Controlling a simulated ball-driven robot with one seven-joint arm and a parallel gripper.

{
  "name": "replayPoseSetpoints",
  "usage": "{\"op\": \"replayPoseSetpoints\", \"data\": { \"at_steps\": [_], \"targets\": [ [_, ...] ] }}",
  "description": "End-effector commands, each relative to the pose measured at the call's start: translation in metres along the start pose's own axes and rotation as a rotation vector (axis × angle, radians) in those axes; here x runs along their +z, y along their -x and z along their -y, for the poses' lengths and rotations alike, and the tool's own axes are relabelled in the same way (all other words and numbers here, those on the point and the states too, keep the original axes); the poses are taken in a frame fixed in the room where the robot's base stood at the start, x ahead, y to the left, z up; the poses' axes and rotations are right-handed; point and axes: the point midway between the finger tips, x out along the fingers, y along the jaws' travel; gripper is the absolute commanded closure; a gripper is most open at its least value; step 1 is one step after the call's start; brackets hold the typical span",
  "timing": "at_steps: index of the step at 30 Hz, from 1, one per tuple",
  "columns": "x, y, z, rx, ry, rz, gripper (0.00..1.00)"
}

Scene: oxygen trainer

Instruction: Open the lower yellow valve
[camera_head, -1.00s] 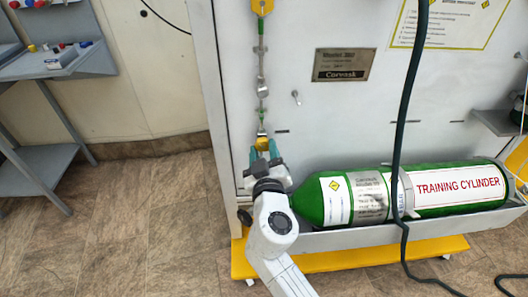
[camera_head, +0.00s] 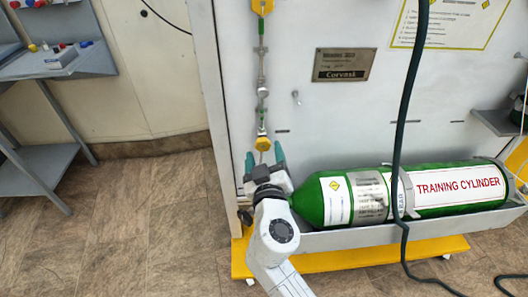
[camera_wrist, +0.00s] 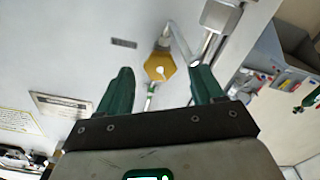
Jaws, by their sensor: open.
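The lower yellow valve (camera_head: 263,144) sits at the bottom of a vertical line of fittings on the grey panel. In the wrist view the yellow valve (camera_wrist: 158,67) appears between my fingers, beyond their tips. My gripper (camera_head: 265,157) is open and empty just below the valve, its teal fingers pointing up toward it. In the wrist view my gripper (camera_wrist: 163,72) has a finger on each side of the valve, with a visible gap. An upper yellow valve (camera_head: 262,6) is at the top of the same line.
A green training cylinder (camera_head: 455,188) lies in a grey trough to the right of my gripper. A dark hose (camera_head: 402,120) hangs in front of it. A grey side table (camera_head: 55,66) stands at the left. The floor between is clear.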

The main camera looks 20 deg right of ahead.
Motion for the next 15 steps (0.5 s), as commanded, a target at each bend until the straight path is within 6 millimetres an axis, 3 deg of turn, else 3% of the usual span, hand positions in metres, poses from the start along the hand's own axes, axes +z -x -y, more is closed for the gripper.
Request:
{"op": "replayPoseSetpoints", "data": {
  "at_steps": [9,15],
  "targets": [
    [0.001,0.062,0.001,-0.004,0.002,0.002,0.33],
    [0.001,0.087,0.001,-0.002,0.001,0.002,0.33]
  ]
}}
